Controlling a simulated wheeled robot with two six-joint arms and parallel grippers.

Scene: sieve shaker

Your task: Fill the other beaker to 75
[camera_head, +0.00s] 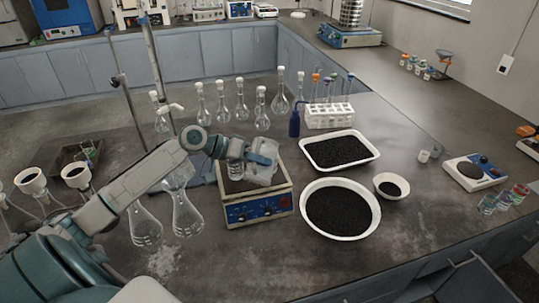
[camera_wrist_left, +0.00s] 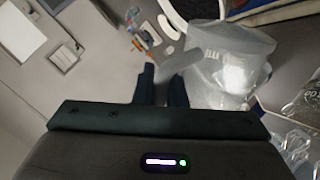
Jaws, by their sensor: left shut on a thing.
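My left gripper (camera_head: 262,158) reaches in from the left above the blue-fronted hotplate (camera_head: 257,210). It is shut on a clear beaker (camera_head: 264,175), which hangs over or stands on the hotplate's top; I cannot tell which. In the left wrist view the gripper's dark fingers (camera_wrist_left: 160,84) are close together beside the clear beaker (camera_wrist_left: 235,60). I cannot read a fill level or marks on it. Small glass vessels (camera_head: 503,202) with coloured parts stand at the right edge; I cannot tell whether one is a beaker. My right gripper is not in view.
A white tray (camera_head: 304,151) and a round white basin (camera_head: 309,229), both with black grains, and a small bowl (camera_head: 378,182) stand right of the hotplate. Several flasks (camera_head: 221,108), a blue bottle (camera_head: 294,124) and a white rack (camera_head: 330,123) stand behind. Flasks (camera_head: 187,218) stand left.

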